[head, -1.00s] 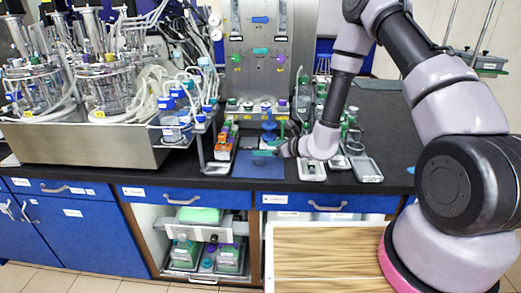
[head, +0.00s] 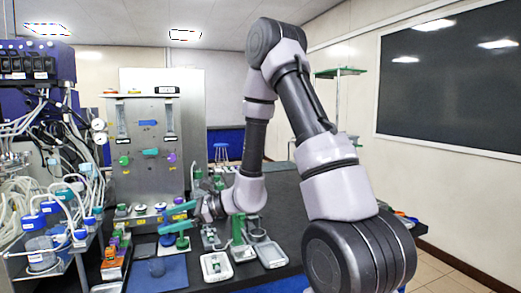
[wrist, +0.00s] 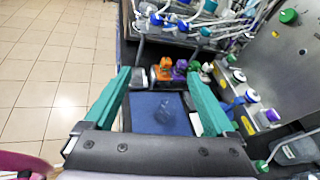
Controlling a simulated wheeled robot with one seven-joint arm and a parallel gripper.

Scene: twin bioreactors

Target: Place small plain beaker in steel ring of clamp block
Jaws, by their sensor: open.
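The small plain beaker (head: 157,267) is clear and faint. It stands on the blue mat (head: 180,278) at the front of the black bench. In the wrist view the beaker (wrist: 164,114) shows on the mat, between and beyond the teal fingers. My gripper (head: 163,219) is open and empty, above and behind the beaker in the head view, apart from it. Its spread fingers (wrist: 158,73) also show in the wrist view. A green upright piece (head: 238,238) right of the mat may be the clamp block; I cannot make out its steel ring.
A white tray (head: 216,267) and a grey tray (head: 270,254) lie right of the mat. An orange rack (head: 113,264) stands to its left. Bottles and tubing crowd the far left. A steel panel (head: 145,150) rises behind. The bench edge is near the mat.

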